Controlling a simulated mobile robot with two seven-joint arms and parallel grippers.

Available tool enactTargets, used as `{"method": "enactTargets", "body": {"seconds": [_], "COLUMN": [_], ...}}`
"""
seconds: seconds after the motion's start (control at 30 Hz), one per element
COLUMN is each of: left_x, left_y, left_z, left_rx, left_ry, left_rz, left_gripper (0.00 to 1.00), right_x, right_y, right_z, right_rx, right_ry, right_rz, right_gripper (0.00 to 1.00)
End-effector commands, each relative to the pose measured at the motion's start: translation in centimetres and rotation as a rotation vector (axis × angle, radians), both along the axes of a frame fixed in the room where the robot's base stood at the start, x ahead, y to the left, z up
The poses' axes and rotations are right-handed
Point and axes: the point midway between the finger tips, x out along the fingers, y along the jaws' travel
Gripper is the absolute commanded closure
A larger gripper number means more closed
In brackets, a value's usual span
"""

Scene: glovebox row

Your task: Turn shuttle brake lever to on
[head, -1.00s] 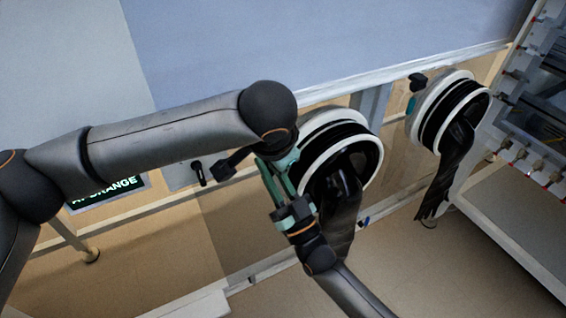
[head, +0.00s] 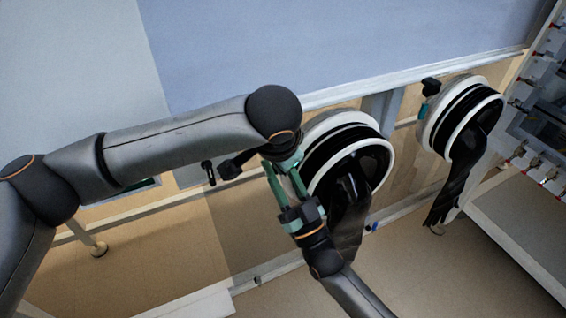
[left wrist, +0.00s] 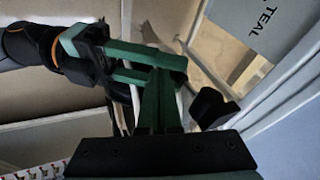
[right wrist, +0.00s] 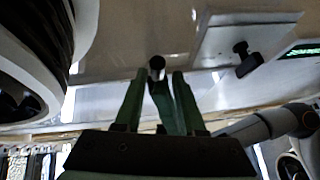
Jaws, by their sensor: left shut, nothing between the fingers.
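A small black lever (head: 208,172) sits on a grey plate left of the near glove port; the right wrist view shows a black lever (right wrist: 246,58) on that plate. No label shows which lever is the shuttle brake. A black block (head: 232,167) stands between plate and port. My left gripper (left wrist: 163,75) is shut and empty; my left arm mostly hides it in the head view. My right gripper (right wrist: 158,76) is open, its fingers close beside the left ones. A dark round end (right wrist: 157,66) and a green bar show between its fingers; I cannot tell what they belong to.
The near glove port (head: 345,150) with a hanging black glove is just right of my grippers. A second port (head: 465,115) stands farther right, beside a rack (head: 545,130). A panel marked TEAL (left wrist: 262,25) shows in the left wrist view.

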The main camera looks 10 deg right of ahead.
Motion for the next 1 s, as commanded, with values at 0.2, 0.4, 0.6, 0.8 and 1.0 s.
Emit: {"method": "enactTargets", "body": {"seconds": [0.2, 0.4, 0.6, 0.8, 1.0], "left_x": [-0.1, -0.2, -0.2, -0.2, -0.2], "left_y": [-0.2, -0.3, -0.3, -0.3, -0.3], "left_z": [0.2, 0.3, 0.3, 0.3, 0.3], "left_rx": [-0.004, -0.005, -0.005, -0.006, -0.006], "left_ry": [-0.001, -0.001, 0.0, -0.001, -0.001], "left_rz": [-0.005, -0.007, -0.008, -0.009, -0.009], "left_gripper": [1.0, 1.0, 1.0, 1.0, 1.0], "right_x": [0.1, -0.2, -2.6, -5.8, -8.0], "right_y": [0.0, -0.2, -1.3, -2.8, -3.9], "right_z": [0.0, -0.4, -2.3, -4.8, -6.5], "right_rx": [0.0, -0.001, -0.003, -0.004, -0.002], "right_ry": [0.003, 0.005, 0.009, 0.009, 0.005], "right_rz": [-0.001, -0.002, -0.001, -0.002, -0.002], "right_gripper": [0.49, 0.49, 0.49, 0.49, 0.49]}}
